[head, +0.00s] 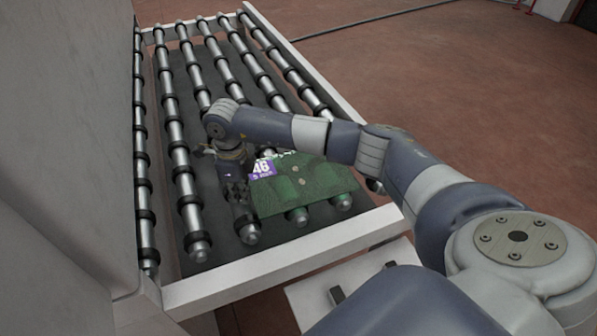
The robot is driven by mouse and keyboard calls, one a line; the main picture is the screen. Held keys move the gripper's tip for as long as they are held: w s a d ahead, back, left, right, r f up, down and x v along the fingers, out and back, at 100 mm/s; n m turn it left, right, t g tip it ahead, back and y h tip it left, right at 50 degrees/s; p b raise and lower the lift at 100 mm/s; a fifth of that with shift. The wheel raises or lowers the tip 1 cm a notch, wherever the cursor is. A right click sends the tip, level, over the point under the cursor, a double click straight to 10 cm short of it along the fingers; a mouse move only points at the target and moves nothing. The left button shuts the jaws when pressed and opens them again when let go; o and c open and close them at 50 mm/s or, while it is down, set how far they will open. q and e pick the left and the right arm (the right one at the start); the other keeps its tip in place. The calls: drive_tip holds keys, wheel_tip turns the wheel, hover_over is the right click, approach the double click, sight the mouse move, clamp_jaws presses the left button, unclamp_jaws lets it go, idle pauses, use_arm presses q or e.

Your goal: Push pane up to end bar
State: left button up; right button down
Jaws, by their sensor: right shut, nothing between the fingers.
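The pane (312,187) is a green, see-through sheet lying on the rollers at the near right of the conveyor. A purple label (263,169) with a white "46" shows at its far left corner. My right gripper (240,207) points down and is shut and empty, at the pane's left edge. I cannot tell whether it touches the pane. A white bar (285,265) closes the near end of the conveyor, a little nearer than the pane. My left gripper is not in view.
Several steel rollers with black rings (186,180) run lengthwise over a dark bed. A white side rail (300,62) bounds the right, and a grey machine body (65,130) stands at the left. The far half of the conveyor is clear.

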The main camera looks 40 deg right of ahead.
sight(261, 192)
drive_tip(key=shift+d, duration=0.1)
drive_tip(key=shift+s+d, duration=0.15)
drive_tip(key=shift+d, duration=0.55)
drive_tip(key=shift+s+d, duration=0.15)
drive_tip(key=shift+d, duration=0.55)
drive_tip(key=shift+s+d, duration=0.25)
drive_tip(key=shift+d, duration=0.7)
drive_tip(key=shift+s+d, duration=0.3)
drive_tip(key=shift+d, duration=0.7)
drive_tip(key=shift+s+d, duration=0.25)
drive_tip(key=shift+d, duration=0.7)
drive_tip(key=shift+w+a+b, duration=0.25)
drive_tip(key=shift+a+b, duration=0.05)
drive_tip(key=shift+a, duration=0.6)
drive_tip(key=shift+w+a+b, duration=0.2)
drive_tip(key=shift+a+b, duration=0.1)
drive_tip(key=shift+a, duration=0.6)
drive_tip(key=shift+r+p, duration=2.25)
drive_tip(key=shift+r, duration=1.75)
